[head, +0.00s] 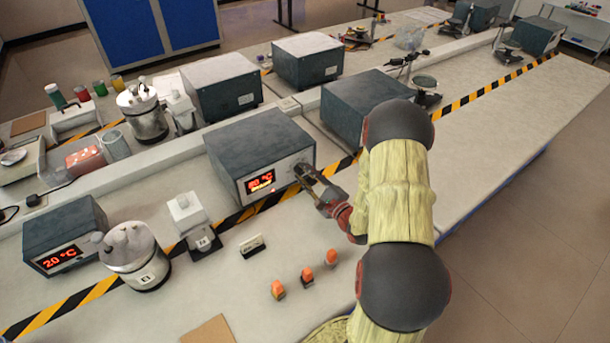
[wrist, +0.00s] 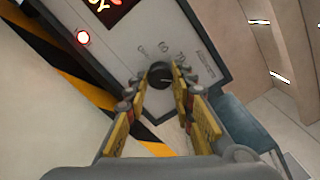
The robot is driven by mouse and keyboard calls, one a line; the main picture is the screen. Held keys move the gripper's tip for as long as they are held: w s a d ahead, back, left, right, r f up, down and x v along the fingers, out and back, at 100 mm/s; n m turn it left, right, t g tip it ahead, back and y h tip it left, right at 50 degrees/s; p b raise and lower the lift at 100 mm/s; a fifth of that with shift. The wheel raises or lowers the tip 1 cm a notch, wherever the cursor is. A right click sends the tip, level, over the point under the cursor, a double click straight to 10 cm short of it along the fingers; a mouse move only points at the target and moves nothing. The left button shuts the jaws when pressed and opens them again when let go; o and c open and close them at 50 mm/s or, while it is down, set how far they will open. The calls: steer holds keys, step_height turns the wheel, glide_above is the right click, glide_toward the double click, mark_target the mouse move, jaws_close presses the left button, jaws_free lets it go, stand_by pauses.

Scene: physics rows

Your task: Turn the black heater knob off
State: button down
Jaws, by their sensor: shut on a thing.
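The heater (head: 262,152) is a dark grey box with a light front panel and a lit red display (head: 261,181). Its black knob (wrist: 160,74) sits on the front panel, with markings printed around it in the wrist view. My gripper (wrist: 166,78) is at the panel with its fingers on both sides of the knob, shut on it. In the head view my gripper (head: 305,176) reaches the right part of the heater's front, and it hides most of the knob. The knob's exact pointer position is too small to tell.
A second heater (head: 65,237) reading 20 °C, a metal vessel (head: 134,256) and a white stand (head: 190,217) are at the left. Several orange-topped small items (head: 307,275) and a small label block (head: 252,245) lie in front. A red light (wrist: 83,37) glows on the panel.

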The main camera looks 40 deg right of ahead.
steer(key=shift+n, duration=0.3)
steer(key=n, duration=0.2)
steer(key=shift+n, duration=0.4)
steer(key=n, duration=0.3)
steer(key=shift+n, duration=0.3)
steer(key=n, duration=0.3)
steer(key=shift+n, duration=0.3)
steer(key=n+b, duration=0.1)
steer(key=n, duration=0.2)
steer(key=shift+n, duration=0.3)
steer(key=n+b, duration=0.3)
steer(key=n, duration=0.3)
steer(key=shift+a+f+h, duration=0.1)
steer(key=shift+h, duration=0.2)
steer(key=n+b, duration=0.3)
steer(key=n, duration=0.3)
steer(key=shift+b, duration=0.35)
steer(key=shift+n, duration=0.3)
